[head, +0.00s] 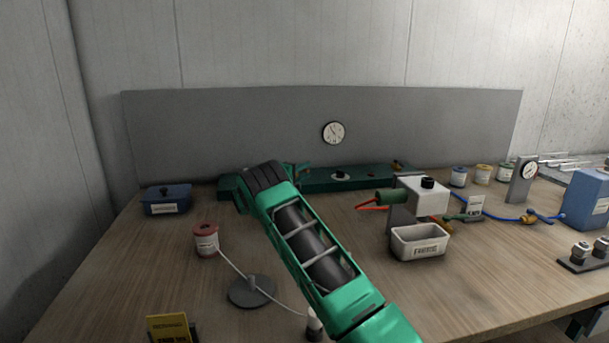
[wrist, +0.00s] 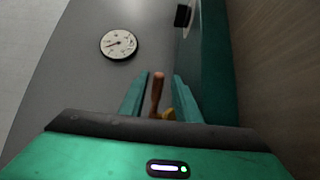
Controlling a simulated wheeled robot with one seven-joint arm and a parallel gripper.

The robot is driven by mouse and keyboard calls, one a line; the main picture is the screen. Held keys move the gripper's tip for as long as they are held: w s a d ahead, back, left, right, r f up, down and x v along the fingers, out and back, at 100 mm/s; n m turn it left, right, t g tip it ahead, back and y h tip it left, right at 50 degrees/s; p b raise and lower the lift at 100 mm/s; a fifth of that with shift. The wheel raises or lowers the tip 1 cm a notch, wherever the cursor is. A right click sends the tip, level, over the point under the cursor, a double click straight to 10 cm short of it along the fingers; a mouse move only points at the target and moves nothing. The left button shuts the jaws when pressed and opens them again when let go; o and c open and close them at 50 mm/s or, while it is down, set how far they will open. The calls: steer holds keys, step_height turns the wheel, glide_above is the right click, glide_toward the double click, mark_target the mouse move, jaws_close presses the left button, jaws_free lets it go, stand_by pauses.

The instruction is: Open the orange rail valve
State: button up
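In the wrist view an orange-brown valve lever (wrist: 157,92) stands between the two teal fingers of my gripper (wrist: 160,92). Gaps show on both sides of the lever, so the fingers are open and not clamped on it. A small brass-yellow part (wrist: 169,114) shows at the lever's lower end. The dark green rail (wrist: 214,75) runs along the right, with a black knob (wrist: 183,16) on it. In the head view the rail (head: 375,178) lies along the foot of the grey back panel. My arm hides the orange lever there.
A round gauge (head: 333,132) is on the grey panel (head: 230,120). A blue box (head: 167,200), red-topped spool (head: 206,240) and grey disc stand (head: 250,291) are left of my arm. A white tray (head: 420,242), white box (head: 424,198) and blue hose (head: 500,216) are to the right.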

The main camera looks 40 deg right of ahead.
steer(key=shift+a, duration=0.25)
steer(key=shift+v, duration=3.45)
steer(key=shift+s, duration=0.1)
